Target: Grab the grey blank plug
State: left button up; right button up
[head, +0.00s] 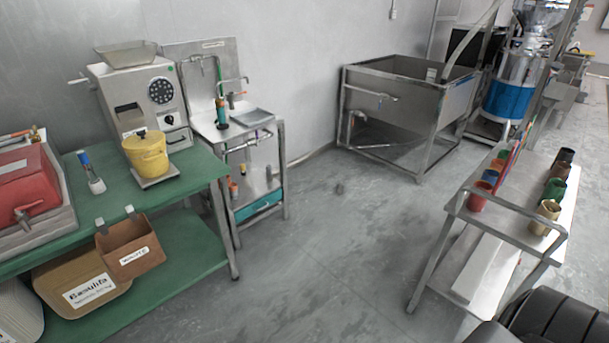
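I cannot clearly make out a grey blank plug in the head view. Small fittings sit on the steel sink stand (262,118), including a green and orange upright piece (221,112), but they are too small to identify. A small dark grey spot (339,188) shows on the floor in the middle; I cannot tell whether it is an object or a mark. Neither of my grippers is in view.
A green two-level bench (205,172) at left carries a grinder (140,98), yellow pot (147,154) and red box (22,188). A steel tank (400,90) stands at the back. A steel cart (500,226) with coloured cups is at right. The middle floor is clear.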

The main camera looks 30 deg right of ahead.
aim_at(268, 169)
jog(key=z, duration=1.3)
jog(key=i, duration=3.45)
jog(key=z, duration=1.25)
